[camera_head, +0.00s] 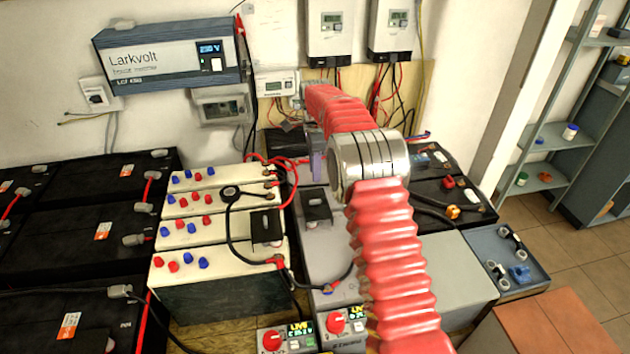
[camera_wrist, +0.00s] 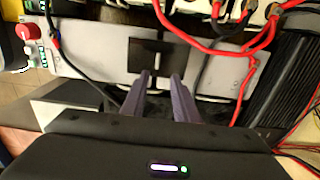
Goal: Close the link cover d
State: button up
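A black link cover (camera_head: 316,207) stands on the grey battery block (camera_head: 322,240), with a small light mark on its face. In the wrist view the cover (camera_wrist: 148,58) is a dark square just beyond my fingertips. A similar black cover (camera_head: 266,228) is on the white batteries. I see no letter on either, so I cannot tell which is d. My gripper (camera_wrist: 161,77) has two purple fingers, parted with nothing between them. They point at the cover's lower right part; contact is unclear. In the head view only a purple bit of the gripper (camera_head: 318,162) shows; my arm hides the rest.
White batteries (camera_head: 215,260) with red and blue caps and looping cables stand left of the grey block. Control units with red knobs (camera_head: 337,322) are at its front. Black batteries (camera_head: 80,250) fill the left. A grey-blue tray (camera_head: 500,262) lies at right.

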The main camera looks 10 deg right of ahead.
notch_tip(320, 180, up, 2)
jog(key=shift+r, duration=0.1)
dwell(0.6)
